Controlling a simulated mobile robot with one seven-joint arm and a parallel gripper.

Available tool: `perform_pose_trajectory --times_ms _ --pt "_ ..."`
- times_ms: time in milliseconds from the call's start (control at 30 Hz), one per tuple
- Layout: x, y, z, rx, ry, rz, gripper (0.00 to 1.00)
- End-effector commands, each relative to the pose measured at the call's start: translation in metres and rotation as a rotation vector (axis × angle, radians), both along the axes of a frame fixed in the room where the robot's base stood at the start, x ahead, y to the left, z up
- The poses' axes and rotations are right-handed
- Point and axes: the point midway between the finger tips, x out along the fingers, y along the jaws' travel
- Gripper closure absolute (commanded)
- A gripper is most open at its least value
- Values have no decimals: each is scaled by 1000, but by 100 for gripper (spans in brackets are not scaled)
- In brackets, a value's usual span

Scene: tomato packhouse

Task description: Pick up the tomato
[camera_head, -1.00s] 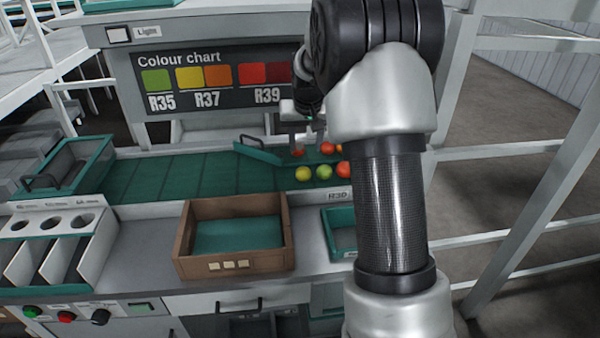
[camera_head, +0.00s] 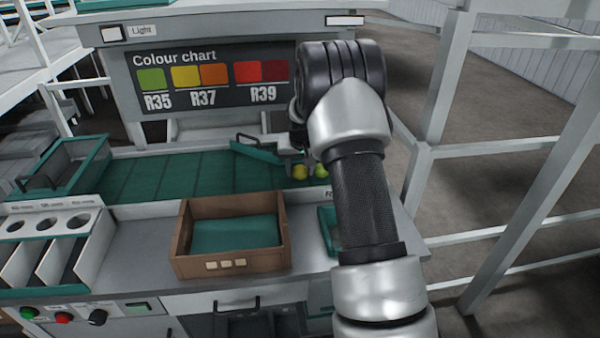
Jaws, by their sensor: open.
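A yellow tomato (camera_head: 300,172) lies on the green belt (camera_head: 185,175), near its right end. A green tomato (camera_head: 321,170) lies just right of it, partly covered by my arm. The orange and red tomatoes are hidden behind my arm. My gripper (camera_head: 299,170) reaches down at the tomatoes and is mostly hidden by my wrist. A bit of it shows just above the yellow tomato. It is open; I cannot tell whether a tomato is between its fingers.
A brown wooden crate (camera_head: 185,245) with a green liner stands on the counter in front of the belt. A green tray (camera_head: 327,232) is right of it, partly behind my arm. A green hinged gate (camera_head: 255,150) crosses the belt left of the gripper. White posts stand at the right.

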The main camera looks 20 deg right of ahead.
Motion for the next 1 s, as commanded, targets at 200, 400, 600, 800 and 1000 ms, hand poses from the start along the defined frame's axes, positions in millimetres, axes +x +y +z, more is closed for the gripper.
perform_pose_trajectory --times_ms 200,400,600,800,1000 --pt "1 0 -1 0 0 0 56" --pt "0 0 -1 0 0 0 72" --pt "0 0 0 0 0 0 72" --pt "1 0 21 -1 -4 0 72" --pt "1 -1 63 -1 -4 1 72"
